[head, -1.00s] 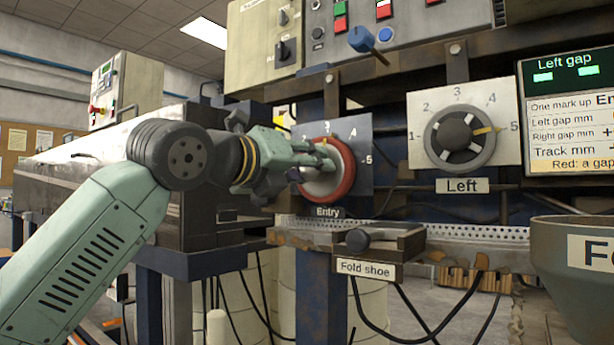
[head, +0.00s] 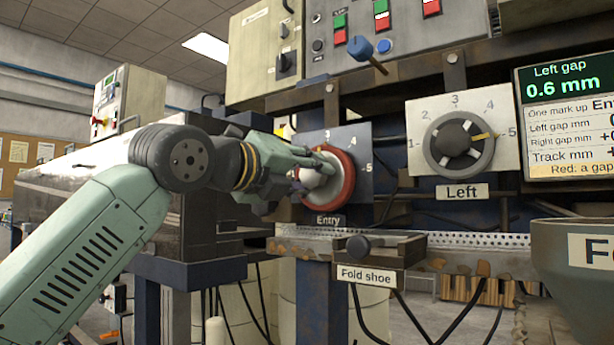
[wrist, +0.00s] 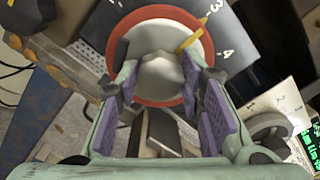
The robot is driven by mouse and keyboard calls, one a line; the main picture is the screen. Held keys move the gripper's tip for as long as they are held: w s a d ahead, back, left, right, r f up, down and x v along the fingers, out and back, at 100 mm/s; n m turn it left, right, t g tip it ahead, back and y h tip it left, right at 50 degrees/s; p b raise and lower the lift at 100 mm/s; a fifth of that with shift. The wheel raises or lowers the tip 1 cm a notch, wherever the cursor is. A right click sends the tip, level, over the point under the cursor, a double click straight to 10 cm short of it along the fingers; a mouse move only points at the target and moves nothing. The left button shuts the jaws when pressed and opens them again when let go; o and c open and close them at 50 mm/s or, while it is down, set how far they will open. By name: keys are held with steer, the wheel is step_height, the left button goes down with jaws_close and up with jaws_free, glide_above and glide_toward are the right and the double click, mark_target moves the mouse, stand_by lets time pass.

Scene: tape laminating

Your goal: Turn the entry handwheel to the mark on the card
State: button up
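The entry handwheel (head: 346,190) has a red rim and pale face on a dark numbered plate (head: 360,143), above the label "Entry". It also shows in the wrist view (wrist: 185,22), with a grey hub at its middle. Its yellow pointer (wrist: 192,36) points between 3 and 4. My gripper (wrist: 160,72) has its two purple-padded fingers on either side of the hub, apparently closed on it; contact is partly hidden. My gripper also covers part of the wheel in the head view (head: 302,178). The card (head: 570,125), cut by the right edge, begins "One mark up En".
The left handwheel (head: 430,150) stands to the right, its yellow pointer near 5. A screen (head: 560,85) reads "Left gap 0.6 mm". The fold shoe (head: 400,248) juts out below the wheels. A grey hopper (head: 575,235) is at lower right.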

steer(key=o, duration=0.5)
steer(key=shift+c, duration=0.2)
steer(key=v, duration=1.2)
